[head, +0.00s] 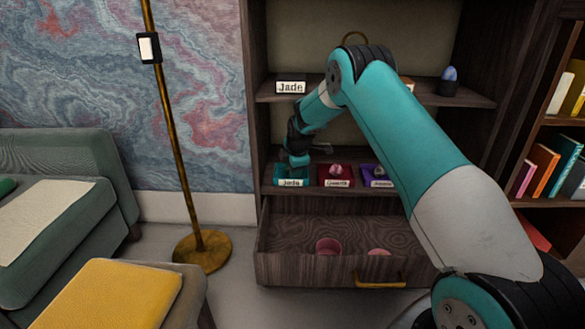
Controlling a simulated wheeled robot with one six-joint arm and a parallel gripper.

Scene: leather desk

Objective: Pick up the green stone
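My arm reaches into the shelf unit, and my gripper (292,163) points down at the left end of the middle shelf. It is directly over, or in, a small teal tray (291,182) with a white label reading "Jade". I cannot make out a green stone; the gripper may hide it in this tray. The fingers are too small and dark to tell whether they are open or shut, or hold anything.
A red tray (335,183) and a purple tray (376,183) with small pale stones stand right of the teal tray. A "Jade" sign (291,87) and a blue egg-shaped stone (449,74) are on the upper shelf. An open drawer (310,268) juts out below.

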